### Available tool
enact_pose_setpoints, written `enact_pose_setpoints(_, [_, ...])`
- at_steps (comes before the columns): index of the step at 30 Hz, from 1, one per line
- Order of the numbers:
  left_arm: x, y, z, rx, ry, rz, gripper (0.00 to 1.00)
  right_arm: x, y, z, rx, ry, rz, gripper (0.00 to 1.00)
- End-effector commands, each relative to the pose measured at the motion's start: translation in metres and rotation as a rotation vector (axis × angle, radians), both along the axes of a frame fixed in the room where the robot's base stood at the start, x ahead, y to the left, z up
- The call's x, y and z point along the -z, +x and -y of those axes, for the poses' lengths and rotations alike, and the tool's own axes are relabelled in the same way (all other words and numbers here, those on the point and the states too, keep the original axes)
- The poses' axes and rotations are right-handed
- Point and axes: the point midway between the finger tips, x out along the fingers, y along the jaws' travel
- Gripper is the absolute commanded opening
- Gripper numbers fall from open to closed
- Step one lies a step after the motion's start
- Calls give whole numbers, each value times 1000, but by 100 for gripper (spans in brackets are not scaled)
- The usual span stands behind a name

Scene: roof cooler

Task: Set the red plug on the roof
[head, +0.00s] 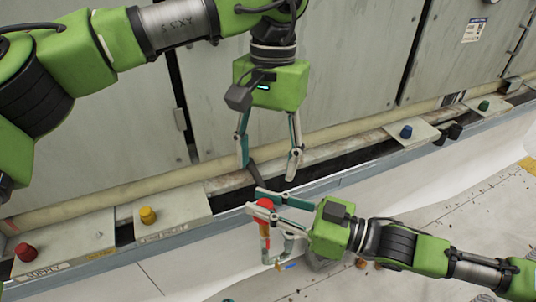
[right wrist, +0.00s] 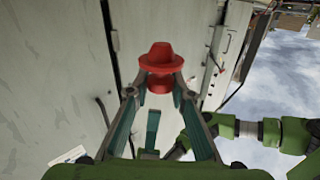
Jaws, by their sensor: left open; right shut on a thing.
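The red plug (right wrist: 160,57) has a brimmed, hat-like shape in the right wrist view. My right gripper (right wrist: 161,82) is shut on it, with a fingertip on either side below the brim. In the head view the red plug (head: 265,204) shows in front of the ledge, partly hidden by the fingers of my right gripper (head: 264,216). My left gripper (head: 268,172) is open and empty above it, fingers pointing down, in front of the grey cabinet wall. I cannot tell which surface is the roof.
A ledge runs along the cabinets. On its plates sit a red knob (head: 25,252), a yellow knob (head: 148,215), a blue knob (head: 406,131) and a green knob (head: 483,105). A dark gap lies between plates. Small coloured pieces lie below my right gripper.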

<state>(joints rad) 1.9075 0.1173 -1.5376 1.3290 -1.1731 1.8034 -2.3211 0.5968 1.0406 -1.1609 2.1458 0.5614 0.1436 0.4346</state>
Motion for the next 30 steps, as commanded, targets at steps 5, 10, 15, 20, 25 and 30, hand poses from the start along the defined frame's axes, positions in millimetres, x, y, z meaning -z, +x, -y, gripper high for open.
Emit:
enact_pose_setpoints(5, [23, -2, -2, 3, 2, 0, 53, 0, 0, 0, 0, 0, 0, 5])
enact_pose_setpoints(10, [57, -7, -4, 3, 1, -2, 53, 0, 0, 0, 0, 0, 0, 5])
enact_pose_setpoints(15, [86, -10, -5, 1, -1, -1, 53, 0, 0, 0, 0, 0, 0, 5])
enact_pose_setpoints(20, [106, -12, -5, 1, -1, -2, 53, 0, 0, 0, 0, 0, 0, 5])
enact_pose_setpoints(25, [114, -12, -6, 0, -2, 0, 53, 0, 0, 0, 0, 0, 0, 5])
enact_pose_setpoints(30, [115, -13, -6, 0, -3, 0, 53, 0, 0, 0, 0, 0, 0, 5])
